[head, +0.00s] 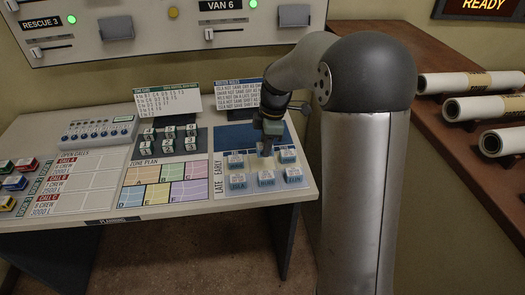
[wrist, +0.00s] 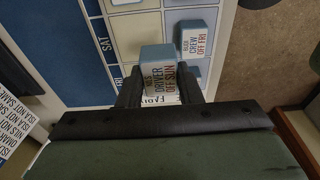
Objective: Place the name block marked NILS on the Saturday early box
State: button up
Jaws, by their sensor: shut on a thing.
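My gripper (head: 267,150) reaches down over the shift board in the head view. It is shut on a blue-grey block with a pale label, seen between the fingers in the wrist view (wrist: 158,72). Its label reads DRIVER, OFF SUN; the name line is small and only partly legible, possibly NILS. The shift board (wrist: 50,45) shows FRI and SAT labels along its blue strip. A pale box (wrist: 133,30) beside the SAT label, in the row nearest the strip, looks bare where visible. The held block hides part of the board below it; I cannot tell whether it touches.
A block (wrist: 192,40) marked CREW, OFF FRI sits beside the held one. Other blocks stand in the EARLY row (head: 287,156) and LATE row (head: 237,182). A notes card (head: 233,95) stands behind the board, and a rack of small blocks (head: 168,139) is to the left.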

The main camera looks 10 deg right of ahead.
aim_at(261, 163)
jog(key=w+f, duration=0.1)
jog(key=f, duration=0.1)
jog(key=w+f, duration=0.2)
jog(key=shift+w+p, duration=0.1)
jog(key=shift+p, duration=0.2)
jog(key=shift+f, duration=1.5)
jog(key=shift+f, duration=0.1)
jog(key=shift+f, duration=0.15)
jog(key=o, duration=1)
jog(key=shift+c, duration=0.2)
